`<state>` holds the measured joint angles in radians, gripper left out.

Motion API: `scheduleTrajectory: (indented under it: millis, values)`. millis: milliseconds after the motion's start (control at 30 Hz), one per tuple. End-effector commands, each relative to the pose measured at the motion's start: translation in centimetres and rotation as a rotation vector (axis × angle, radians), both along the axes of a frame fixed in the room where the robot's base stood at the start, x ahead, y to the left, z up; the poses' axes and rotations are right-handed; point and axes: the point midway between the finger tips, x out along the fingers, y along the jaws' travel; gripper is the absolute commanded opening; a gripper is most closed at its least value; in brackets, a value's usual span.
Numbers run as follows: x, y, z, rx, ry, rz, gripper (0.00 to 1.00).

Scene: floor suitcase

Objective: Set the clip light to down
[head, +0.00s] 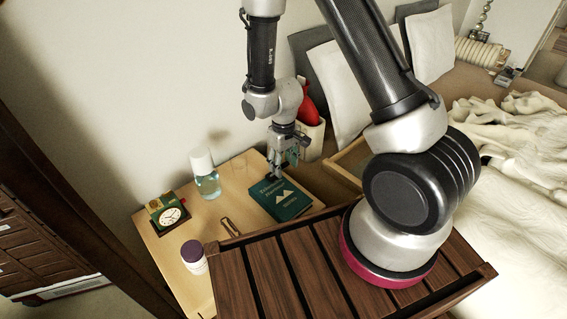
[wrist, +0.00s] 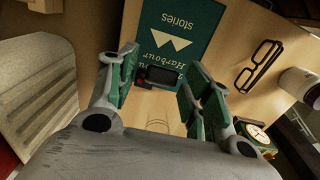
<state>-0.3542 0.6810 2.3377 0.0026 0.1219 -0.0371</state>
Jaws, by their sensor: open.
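A green book (head: 283,200) lies on the wooden bedside table; it also shows in the wrist view (wrist: 185,25). A small dark block with a reddish bit at its left side, which looks like the clip light (wrist: 160,77), sits at the book's near edge. My gripper (head: 284,164) is above the book's far edge. In the wrist view my gripper (wrist: 160,80) is open, with the clip light between its fingertips. I cannot tell whether a finger touches it, or which way the light is set. In the head view my gripper mostly hides it.
A red object (head: 308,104) is behind my gripper. The bed (head: 510,190) is at the right.

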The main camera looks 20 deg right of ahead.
Motion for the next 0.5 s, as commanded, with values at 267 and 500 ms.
scheduleTrajectory:
  millis: [267, 500]
  values:
    - [-0.01, 0.0, -0.11, 0.0, 0.0, 0.0, 0.45]
    - [-0.03, -0.01, -0.09, 0.0, 0.001, 0.0, 0.01]
